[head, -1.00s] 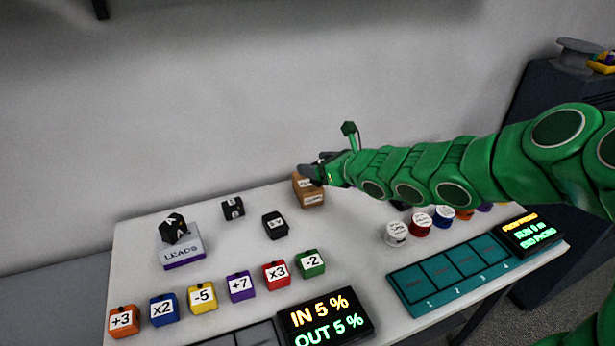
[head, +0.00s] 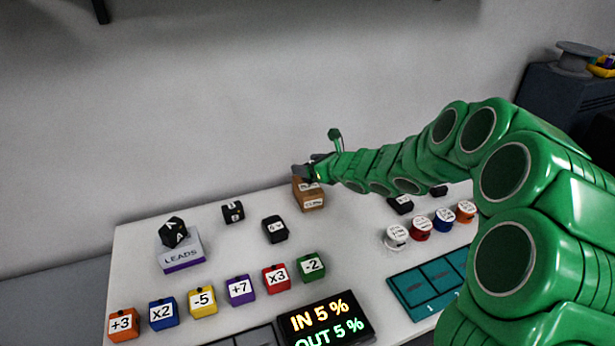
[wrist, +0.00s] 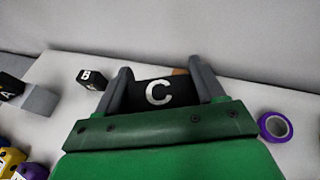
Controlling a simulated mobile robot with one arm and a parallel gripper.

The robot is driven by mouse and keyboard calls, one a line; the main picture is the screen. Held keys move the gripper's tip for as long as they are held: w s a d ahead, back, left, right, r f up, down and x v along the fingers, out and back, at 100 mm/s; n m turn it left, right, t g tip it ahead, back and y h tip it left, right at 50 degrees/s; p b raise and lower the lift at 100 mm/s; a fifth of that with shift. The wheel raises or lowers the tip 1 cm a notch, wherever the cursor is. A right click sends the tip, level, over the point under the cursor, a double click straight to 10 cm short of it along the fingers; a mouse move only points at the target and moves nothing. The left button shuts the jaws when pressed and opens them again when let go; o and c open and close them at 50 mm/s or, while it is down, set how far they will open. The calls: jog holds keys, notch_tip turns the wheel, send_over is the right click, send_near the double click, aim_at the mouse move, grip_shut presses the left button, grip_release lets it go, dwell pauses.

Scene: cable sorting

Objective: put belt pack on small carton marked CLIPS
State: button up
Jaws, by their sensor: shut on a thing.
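My gripper (wrist: 158,72) is shut on a black belt pack (wrist: 158,93) marked C, with a grey finger on each side of it. In the head view my gripper (head: 306,171) is at the top of the brown small carton (head: 309,200), and its fingers hide most of the pack. A sliver of the carton (wrist: 181,71) shows behind the pack in the wrist view. The carton's label is too small to read surely. I cannot tell whether the pack touches the carton top.
Black packs stand nearby: B (head: 232,212), another (head: 275,229), and A (head: 174,231) on the LEADS box (head: 180,256). Coloured cubes (head: 240,289) line the front left. Round spools (head: 421,228) and a teal tray (head: 411,286) are right. A purple ring (wrist: 275,126) lies beside my gripper.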

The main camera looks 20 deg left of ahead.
jog(key=shift+w+a+f, duration=0.25)
jog(key=shift+w+f, duration=0.1)
jog(key=shift+f, duration=0.25)
jog(key=shift+w+a+f, duration=0.2)
jog(key=shift+w+f, duration=0.2)
jog(key=shift+f, duration=0.15)
jog(key=shift+w+a+f, duration=0.25)
jog(key=shift+w+f, duration=0.1)
jog(key=shift+f, duration=1.6)
jog(key=shift+f, duration=0.1)
jog(key=o, duration=1.1)
jog(key=shift+o, duration=0.2)
jog(key=v, duration=1.2)
jog(key=shift+s, duration=0.15)
